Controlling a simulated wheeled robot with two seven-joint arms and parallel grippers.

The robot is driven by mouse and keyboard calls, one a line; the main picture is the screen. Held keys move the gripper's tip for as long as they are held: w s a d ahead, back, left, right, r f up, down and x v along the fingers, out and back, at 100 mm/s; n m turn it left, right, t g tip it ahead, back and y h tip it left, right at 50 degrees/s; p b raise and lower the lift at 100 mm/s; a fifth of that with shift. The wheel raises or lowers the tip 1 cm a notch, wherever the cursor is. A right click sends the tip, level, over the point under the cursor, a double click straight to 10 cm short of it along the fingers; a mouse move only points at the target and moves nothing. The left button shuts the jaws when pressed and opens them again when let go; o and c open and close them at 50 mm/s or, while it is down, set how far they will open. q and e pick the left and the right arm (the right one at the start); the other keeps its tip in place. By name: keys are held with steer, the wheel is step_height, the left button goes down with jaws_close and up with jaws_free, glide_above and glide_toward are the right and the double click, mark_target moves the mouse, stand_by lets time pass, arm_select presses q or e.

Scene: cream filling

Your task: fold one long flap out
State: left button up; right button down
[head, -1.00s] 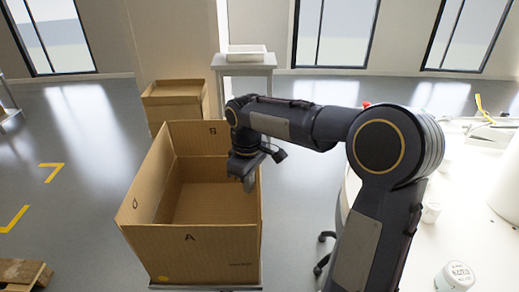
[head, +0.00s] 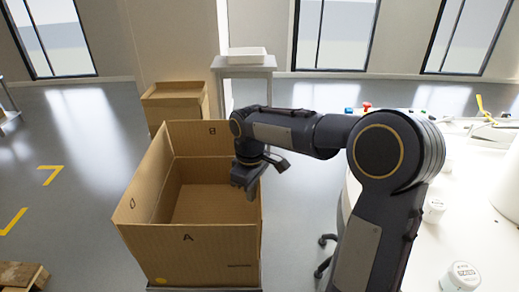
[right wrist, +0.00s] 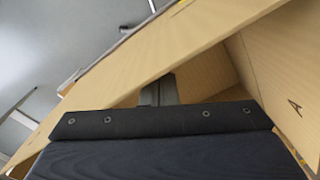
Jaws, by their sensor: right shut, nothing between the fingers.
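The open cardboard box (head: 205,262) stands at the left of centre in the head view. Its near panel is marked A, its far panel B and its left panel D, all standing up. My right gripper (head: 250,194) is shut and empty, pointing down at the inner right side of the box. My forearm hides part of the right side, and no letter shows there. In the right wrist view, the shut fingers (right wrist: 158,92) are close to a slanting cardboard panel (right wrist: 165,50); I cannot tell whether they touch it. My left gripper is not in view.
A white table (head: 455,230) with small white jars (head: 462,275) stands at the right. A closed carton (head: 175,102) and a small stand with a white tray (head: 247,54) are behind the box. A wooden pallet (head: 22,276) lies at lower left.

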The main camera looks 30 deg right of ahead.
steer(key=shift+s+d+r, duration=0.1)
steer(key=shift+s+d, duration=0.35)
steer(key=shift+d, duration=0.4)
steer(key=shift+s+d, duration=0.6)
steer(key=shift+d, duration=0.25)
steer(key=shift+d+f, duration=0.1)
steer(key=shift+f, duration=0.1)
steer(key=shift+s+d+f+b, duration=0.3)
steer(key=shift+s+d, duration=0.25)
steer(key=shift+d, duration=0.3)
